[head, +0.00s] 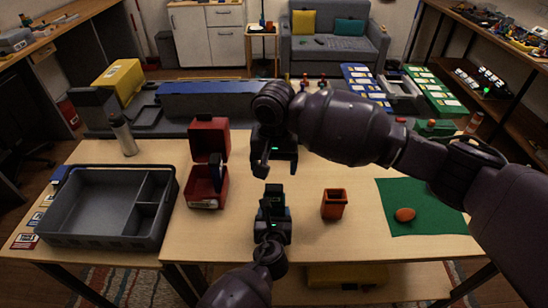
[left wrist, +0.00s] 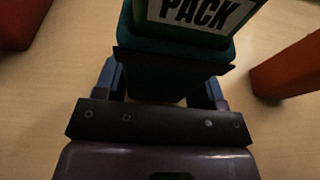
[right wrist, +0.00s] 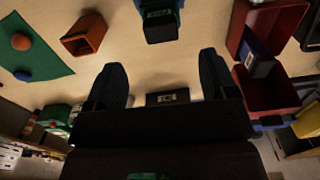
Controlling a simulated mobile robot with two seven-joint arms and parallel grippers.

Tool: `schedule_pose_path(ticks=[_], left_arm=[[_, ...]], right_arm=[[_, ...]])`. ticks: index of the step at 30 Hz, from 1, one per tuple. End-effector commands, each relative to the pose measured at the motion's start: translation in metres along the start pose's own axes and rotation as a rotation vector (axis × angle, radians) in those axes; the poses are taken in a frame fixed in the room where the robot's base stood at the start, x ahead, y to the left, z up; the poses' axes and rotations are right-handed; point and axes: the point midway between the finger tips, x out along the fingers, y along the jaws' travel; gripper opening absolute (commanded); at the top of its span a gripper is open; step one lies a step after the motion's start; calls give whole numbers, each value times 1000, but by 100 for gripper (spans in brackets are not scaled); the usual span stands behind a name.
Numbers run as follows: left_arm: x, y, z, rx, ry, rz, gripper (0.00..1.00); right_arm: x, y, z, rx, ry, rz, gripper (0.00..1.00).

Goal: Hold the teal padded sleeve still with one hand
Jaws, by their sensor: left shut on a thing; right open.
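The teal padded sleeve (left wrist: 188,52) carries a white label reading PACK in the left wrist view. My left gripper (left wrist: 163,92) is shut on its lower part, one finger on each side. In the head view the sleeve (head: 272,195) looks dark and stands at the middle of the table, with my left gripper (head: 271,230) at its near side. It also shows at the top of the right wrist view (right wrist: 160,28). My right gripper (head: 276,168) is open and empty, beyond the sleeve and apart from it. Whether anything is inside the sleeve is unclear.
A red box (head: 207,186) with raised lid stands left of the sleeve, a dark blue piece at its edge. An orange cup (head: 334,205) stands to the right. A grey divided tray (head: 90,225) fills the left; a green mat (head: 440,215) with an orange ball (head: 404,215) lies right.

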Motion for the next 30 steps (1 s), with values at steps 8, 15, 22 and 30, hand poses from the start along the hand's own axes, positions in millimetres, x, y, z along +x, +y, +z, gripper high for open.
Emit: schedule_pose_path(ticks=[8,15,22,30], left_arm=[[0,0,0,0,0,0,41],[0,0,0,0,0,0,41],[0,0,0,0,0,0,41],[0,0,0,0,0,0,41]], right_arm=[[46,0,0,0,-2,0,79],[79,0,0,-1,0,0,79],[96,0,0,-1,0,-1,79],[98,0,0,-1,1,-2,79]])
